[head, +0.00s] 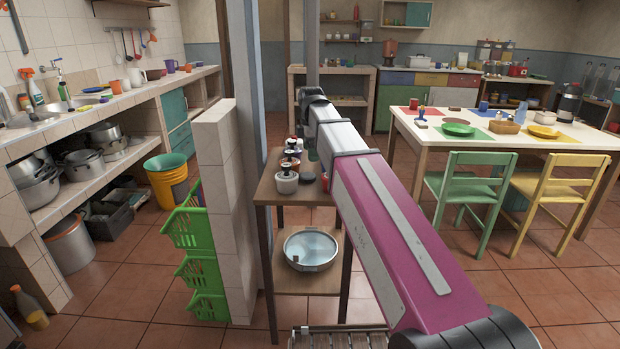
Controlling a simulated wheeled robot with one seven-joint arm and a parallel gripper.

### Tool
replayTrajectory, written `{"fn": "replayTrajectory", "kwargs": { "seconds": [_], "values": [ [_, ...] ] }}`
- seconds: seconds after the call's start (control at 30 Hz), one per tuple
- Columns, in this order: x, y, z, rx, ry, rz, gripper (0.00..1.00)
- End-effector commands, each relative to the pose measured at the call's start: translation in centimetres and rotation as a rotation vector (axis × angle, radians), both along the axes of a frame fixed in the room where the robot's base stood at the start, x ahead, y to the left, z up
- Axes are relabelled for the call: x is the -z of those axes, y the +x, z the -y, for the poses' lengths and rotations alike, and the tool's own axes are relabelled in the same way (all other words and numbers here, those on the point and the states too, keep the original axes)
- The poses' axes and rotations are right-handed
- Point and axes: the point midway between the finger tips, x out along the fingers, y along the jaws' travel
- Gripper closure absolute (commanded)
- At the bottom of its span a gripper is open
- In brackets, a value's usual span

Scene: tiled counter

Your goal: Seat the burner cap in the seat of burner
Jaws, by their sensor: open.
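I cannot make out the burner cap or the burner with its seat in the head view. My gripper is not visible; my pink and grey arm reaches from the lower right up to the middle, and its far end bends out of sight near the blue-grey post. A small dark round thing (307,177) lies on the narrow wooden stand (284,197), partly beside my arm; I cannot tell what it is.
Several jars with dark tops (287,180) stand on the wooden stand, and a round metal pan (311,249) is on its lower shelf. Green baskets (190,228) and a tiled wall end (222,190) are left. A dining table (482,143) with chairs is right.

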Motion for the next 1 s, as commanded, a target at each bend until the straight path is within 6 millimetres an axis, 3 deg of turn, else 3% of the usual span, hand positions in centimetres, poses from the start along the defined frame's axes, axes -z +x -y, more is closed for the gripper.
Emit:
{"fn": "replayTrajectory", "kwargs": {
  "seconds": [0.2,0.47,0.8,1.0],
  "values": [
    [3.1,-0.1,0.0,0.002,0.000,-0.001,0.03],
    [4.6,0.0,-0.2,0.002,0.000,0.000,0.03],
    [8.7,0.0,-0.8,0.003,0.000,0.000,0.03],
    [9.1,0.1,-0.8,0.003,0.000,0.001,0.03]
  ]
}}
